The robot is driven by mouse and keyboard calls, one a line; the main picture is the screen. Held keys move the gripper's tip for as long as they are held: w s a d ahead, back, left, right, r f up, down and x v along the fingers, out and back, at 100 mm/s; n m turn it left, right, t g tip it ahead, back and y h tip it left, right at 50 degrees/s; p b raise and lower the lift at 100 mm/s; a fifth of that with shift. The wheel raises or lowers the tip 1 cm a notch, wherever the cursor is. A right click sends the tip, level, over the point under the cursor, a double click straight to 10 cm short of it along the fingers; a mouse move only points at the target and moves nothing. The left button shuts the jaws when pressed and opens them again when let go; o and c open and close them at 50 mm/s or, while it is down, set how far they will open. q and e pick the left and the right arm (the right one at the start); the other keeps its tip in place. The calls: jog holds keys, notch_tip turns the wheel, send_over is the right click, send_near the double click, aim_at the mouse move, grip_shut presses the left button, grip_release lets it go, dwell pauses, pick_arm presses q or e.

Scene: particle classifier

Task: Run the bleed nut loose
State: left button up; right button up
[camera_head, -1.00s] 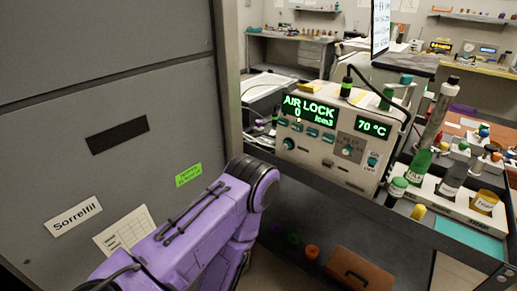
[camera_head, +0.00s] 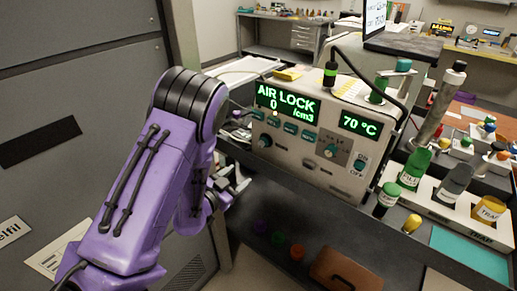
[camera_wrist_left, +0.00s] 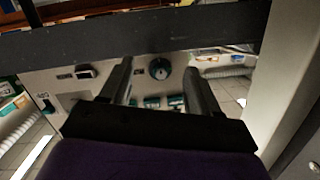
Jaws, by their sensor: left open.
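The particle classifier (camera_head: 300,165) is a pale box on the dark bench, with green displays reading "AIR LOCK 0 /cm3" and "70 °C". I cannot tell which part is the bleed nut. A round teal knob (camera_head: 265,141) is low on the left of its front; in the left wrist view, a round dark-teal knob (camera_wrist_left: 160,68) shows between the fingers. My left gripper (camera_head: 238,184) is open, in front of and below the panel's left end, apart from it. My right gripper is not in view.
A grey cabinet (camera_head: 60,90) stands close on the left beside my left arm. A white rack (camera_head: 440,205) with labelled bottles stands to the right of the classifier. Small coloured caps (camera_head: 278,237) and a brown box (camera_head: 345,270) sit below the bench edge.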

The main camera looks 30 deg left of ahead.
pick_arm(q)
jog(key=m+t+h, duration=0.2)
send_near(260, 145)
jog(key=w+p, duration=0.1)
jog(key=w, duration=0.2)
jog(key=w+p, duration=0.1)
jog(key=w, duration=0.1)
jog(key=w+d+p, duration=0.1)
jog(key=w, duration=0.2)
jog(key=shift+w+r, duration=0.3)
jog(key=shift+r, duration=0.05)
jog(key=shift+w, duration=0.35)
jog(key=shift+f, duration=0.1)
jog(key=shift+d, duration=0.1)
jog(key=c, duration=1)
jog(key=shift+c, duration=0.2)
jog(key=shift+n, duration=0.3)
